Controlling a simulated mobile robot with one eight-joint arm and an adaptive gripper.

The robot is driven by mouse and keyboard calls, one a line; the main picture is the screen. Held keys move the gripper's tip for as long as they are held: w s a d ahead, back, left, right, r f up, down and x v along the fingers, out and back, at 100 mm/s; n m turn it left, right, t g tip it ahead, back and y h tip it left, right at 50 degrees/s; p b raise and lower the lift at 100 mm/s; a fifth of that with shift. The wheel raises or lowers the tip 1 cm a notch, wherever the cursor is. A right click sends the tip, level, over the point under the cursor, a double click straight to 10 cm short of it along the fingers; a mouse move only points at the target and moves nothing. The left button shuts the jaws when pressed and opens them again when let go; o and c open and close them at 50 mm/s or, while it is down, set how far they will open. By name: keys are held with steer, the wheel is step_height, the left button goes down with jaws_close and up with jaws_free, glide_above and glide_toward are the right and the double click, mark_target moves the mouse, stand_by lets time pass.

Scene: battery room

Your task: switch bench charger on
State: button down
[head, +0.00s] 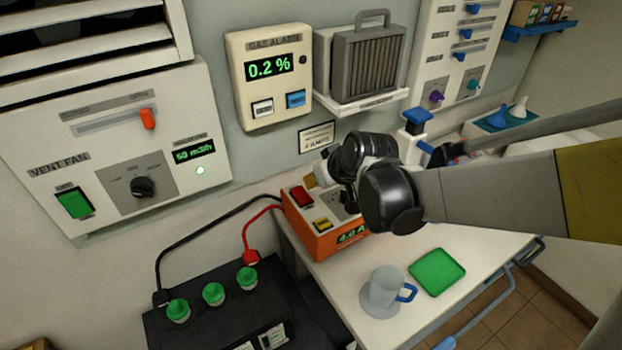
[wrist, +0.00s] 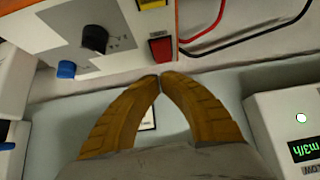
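The bench charger (head: 325,238) is an orange box with a grey front on the white table, and its display reads 4.0 A. A red rocker switch (head: 301,196) and a yellow button (head: 322,224) are on its face. In the wrist view the red switch (wrist: 162,50) lies just beyond my fingertips, beside a black knob (wrist: 95,38). My gripper (wrist: 160,78) is shut, its tan fingertips meeting with nothing between them. In the head view my gripper (head: 318,178) is over the charger's back edge, close to the red switch; I cannot tell whether they touch. My wrist hides part of the charger's panel.
Black and red cables run from the charger to a black battery (head: 215,300) with green caps. A grey mug (head: 380,290) and a green tray (head: 437,272) stand on the table (head: 340,282). The gas alarm (head: 268,75) and vent fan panel (head: 110,150) are on the wall.

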steer(key=s+f+p+v, duration=0.1)
steer(key=v, duration=0.5)
steer(key=shift+d+r+p, duration=0.3)
steer(key=shift+d+p, duration=0.05)
steer(key=shift+s+d, duration=0.1)
steer(key=shift+s, duration=0.05)
steer(key=s+d+f+m+h+b, duration=0.2)
steer(key=s+d+m+h+b, duration=0.2)
steer(key=s+d, duration=1.3)
steer(key=d+m+b, duration=0.1)
steer(key=m, duration=0.1)
steer(key=shift+m+h, duration=0.3)
steer(key=shift+m, duration=0.1)
steer(key=shift+s+f, duration=0.1)
